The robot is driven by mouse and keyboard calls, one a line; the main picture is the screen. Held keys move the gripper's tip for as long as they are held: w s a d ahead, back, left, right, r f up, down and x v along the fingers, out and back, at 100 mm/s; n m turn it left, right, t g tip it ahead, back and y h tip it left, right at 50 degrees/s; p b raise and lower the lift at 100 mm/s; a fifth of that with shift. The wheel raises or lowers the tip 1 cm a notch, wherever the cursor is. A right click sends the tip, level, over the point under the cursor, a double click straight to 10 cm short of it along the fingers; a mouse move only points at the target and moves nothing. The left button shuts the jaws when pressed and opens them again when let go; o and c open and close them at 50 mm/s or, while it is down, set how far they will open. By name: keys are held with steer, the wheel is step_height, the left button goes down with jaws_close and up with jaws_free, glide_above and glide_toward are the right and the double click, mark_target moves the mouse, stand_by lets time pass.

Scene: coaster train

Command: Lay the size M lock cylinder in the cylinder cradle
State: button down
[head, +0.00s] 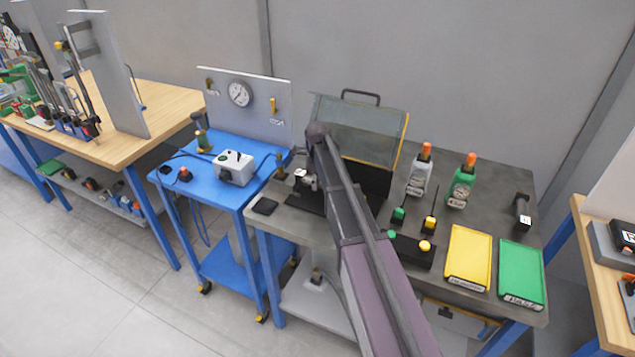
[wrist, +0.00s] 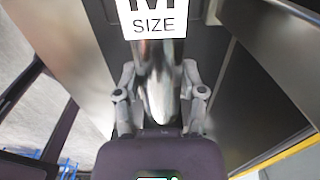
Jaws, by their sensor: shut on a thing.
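In the wrist view, my gripper (wrist: 160,74) has its two grey fingers on either side of a shiny silver lock cylinder (wrist: 160,95) and is shut on it. A white label reading "M SIZE" (wrist: 155,20) shows at the far end of the cylinder. In the head view, my gripper (head: 306,184) is small and partly behind my arm, at the left part of the grey bench, beside a dark box with a raised clear lid. A small white patch shows there, too small to read. I cannot make out the cylinder cradle; my arm covers part of that area.
The dark box (head: 368,178) stands right of my gripper under its raised lid (head: 360,125). Bottles (head: 461,184), buttons, a yellow tray (head: 468,257) and a green tray (head: 521,272) fill the bench's right side. A blue cart (head: 220,188) adjoins it on the left.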

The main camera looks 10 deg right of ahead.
mark_target(318, 196)
steer(key=shift+f+b, duration=1.55)
steer(key=shift+f, duration=0.15)
steer(key=shift+f, duration=0.1)
steer(key=shift+c, duration=0.5)
jaws_free()
step_height(318, 196, up, 12)
steer(key=p, duration=1.1)
steer(key=shift+p, duration=0.3)
steer(key=shift+s+f, duration=0.1)
